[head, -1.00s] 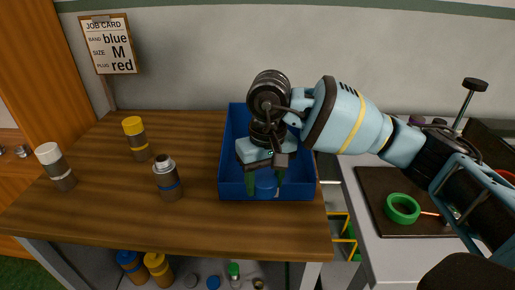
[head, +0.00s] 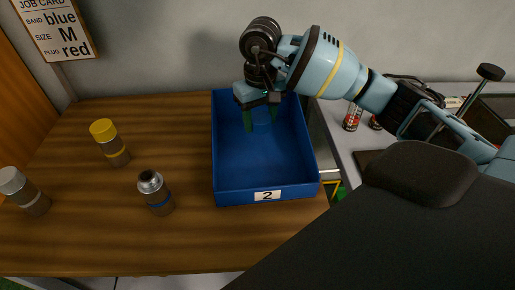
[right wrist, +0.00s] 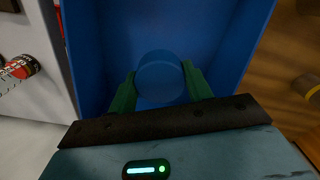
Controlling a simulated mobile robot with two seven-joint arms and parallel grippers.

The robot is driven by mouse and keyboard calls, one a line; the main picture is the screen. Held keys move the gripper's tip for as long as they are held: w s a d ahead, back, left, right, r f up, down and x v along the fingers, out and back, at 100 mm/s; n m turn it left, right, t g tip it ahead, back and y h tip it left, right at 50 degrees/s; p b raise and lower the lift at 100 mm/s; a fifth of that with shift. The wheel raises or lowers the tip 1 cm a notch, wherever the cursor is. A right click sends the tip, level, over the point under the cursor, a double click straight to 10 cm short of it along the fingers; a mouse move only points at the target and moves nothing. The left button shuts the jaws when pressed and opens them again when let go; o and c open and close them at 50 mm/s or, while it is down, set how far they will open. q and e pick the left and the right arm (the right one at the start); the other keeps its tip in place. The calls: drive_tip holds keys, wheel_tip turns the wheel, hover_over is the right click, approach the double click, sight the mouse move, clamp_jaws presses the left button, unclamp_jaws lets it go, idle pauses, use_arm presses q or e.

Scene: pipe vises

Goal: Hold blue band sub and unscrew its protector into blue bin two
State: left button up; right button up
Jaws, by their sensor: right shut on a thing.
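The blue band sub (head: 157,193) stands upright on the wooden bench, left of the bin. Its grey body has a blue band, and its metal top end is bare. A round blue protector (head: 262,118) is between the green fingers of my right gripper (head: 262,124), which is shut on it. Blue bin two (head: 235,195) carries a "2" label on its front. My right gripper is over the back part of the bin, with the protector inside its walls. The right wrist view also shows the protector (right wrist: 160,75) between the fingertips. My left gripper is out of view.
A yellow-capped sub (head: 110,142) and a white-capped sub (head: 22,190) stand on the bench at left. The job card (head: 55,28) reads blue, M, red. A red can (head: 352,117) stands on the counter to the right. The front of the bin is empty.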

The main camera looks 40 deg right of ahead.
sight(260, 154)
drive_tip(key=shift+f+p, duration=0.3)
drive_tip(key=shift+f, duration=4.6)
drive_tip(key=shift+f, duration=0.1)
drive_tip(key=shift+f, duration=0.15)
drive_tip(key=o, duration=1.1)
wheel_tip(260, 154, up, 12)
drive_tip(key=shift+r, duration=0.25)
